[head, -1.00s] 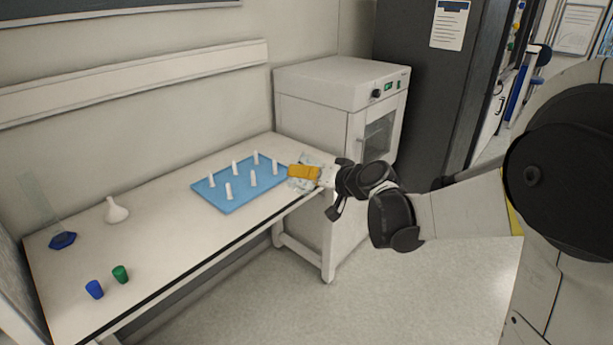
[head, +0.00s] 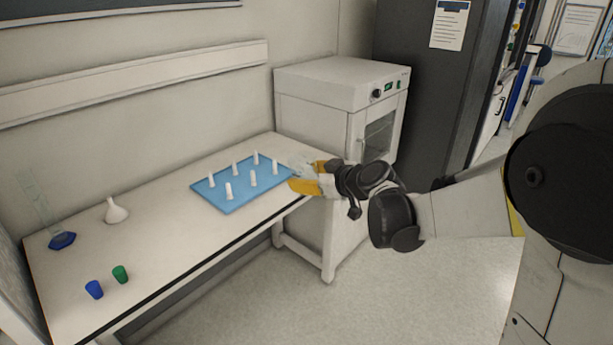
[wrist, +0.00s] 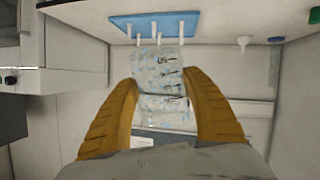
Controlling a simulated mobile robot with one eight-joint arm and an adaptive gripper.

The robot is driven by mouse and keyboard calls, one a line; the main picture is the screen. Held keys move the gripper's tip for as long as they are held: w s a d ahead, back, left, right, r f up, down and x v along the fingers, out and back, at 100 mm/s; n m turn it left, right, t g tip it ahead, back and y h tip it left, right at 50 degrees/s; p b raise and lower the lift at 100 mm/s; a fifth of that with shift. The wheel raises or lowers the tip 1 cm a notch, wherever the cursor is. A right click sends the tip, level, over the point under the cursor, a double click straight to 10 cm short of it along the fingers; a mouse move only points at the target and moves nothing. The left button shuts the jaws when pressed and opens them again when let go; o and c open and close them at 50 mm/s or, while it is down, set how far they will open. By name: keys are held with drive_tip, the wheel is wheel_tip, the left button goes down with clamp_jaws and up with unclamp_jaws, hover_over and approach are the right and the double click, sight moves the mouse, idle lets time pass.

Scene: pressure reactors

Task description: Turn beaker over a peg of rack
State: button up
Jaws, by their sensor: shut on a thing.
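The clear beaker (wrist: 160,75) with dark graduation marks is between my gripper's yellow fingers (wrist: 162,92) in the wrist view. In the head view my gripper (head: 306,177) holds the beaker (head: 301,170), faint against the wall and oven, just off the right end of the rack. The blue rack (head: 215,196) lies on the bench with several upright white pegs (head: 253,179), all bare. In the wrist view the rack (wrist: 178,20) is at the top, upside down, its pegs pointing down toward the beaker. The beaker's exact tilt is hard to tell.
A white oven (head: 315,100) stands beyond the bench's right end, close to my gripper. A white funnel (head: 116,210), a clear cylinder with blue base (head: 62,240), a blue stopper (head: 94,289) and a green stopper (head: 120,274) stand left. The bench middle is clear.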

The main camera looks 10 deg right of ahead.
drive_tip(key=n, duration=0.4)
drive_tip(key=n, duration=0.5)
drive_tip(key=shift+n, duration=1)
drive_tip(key=shift+n, duration=0.9)
drive_tip(key=n, duration=0.5)
